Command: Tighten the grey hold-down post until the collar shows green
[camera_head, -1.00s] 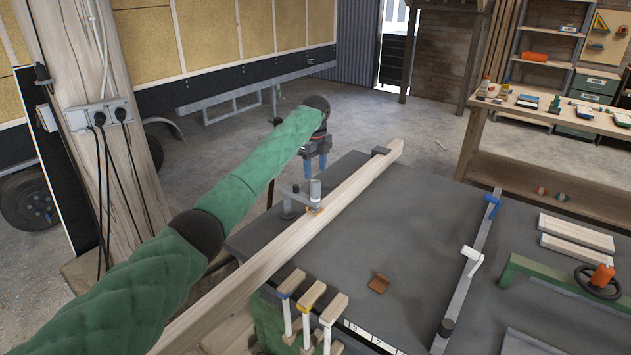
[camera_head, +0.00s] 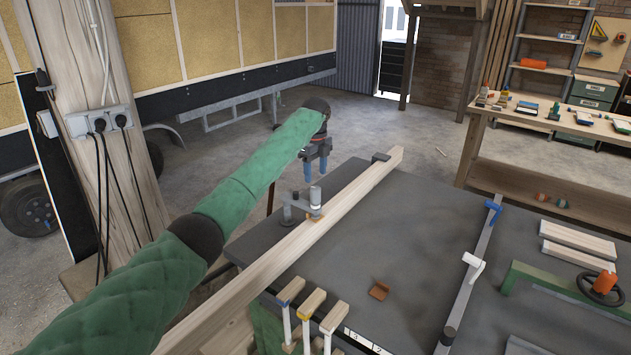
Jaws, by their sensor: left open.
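The grey hold-down post (camera_head: 316,197) stands upright on the dark bench, with its arm (camera_head: 298,201) reaching left to a darker upright (camera_head: 287,211). An orange-brown pad (camera_head: 315,217) shows under the post, on the long pale timber (camera_head: 290,247). I cannot make out a collar colour; no green shows there. My left gripper (camera_head: 315,172) is open and empty, its blue fingers pointing down, behind and above the post and apart from it. My right gripper is not in view.
A dark stop (camera_head: 381,157) stands by the timber's far end. A grey rail (camera_head: 467,275) and green bar (camera_head: 560,282) are at right.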

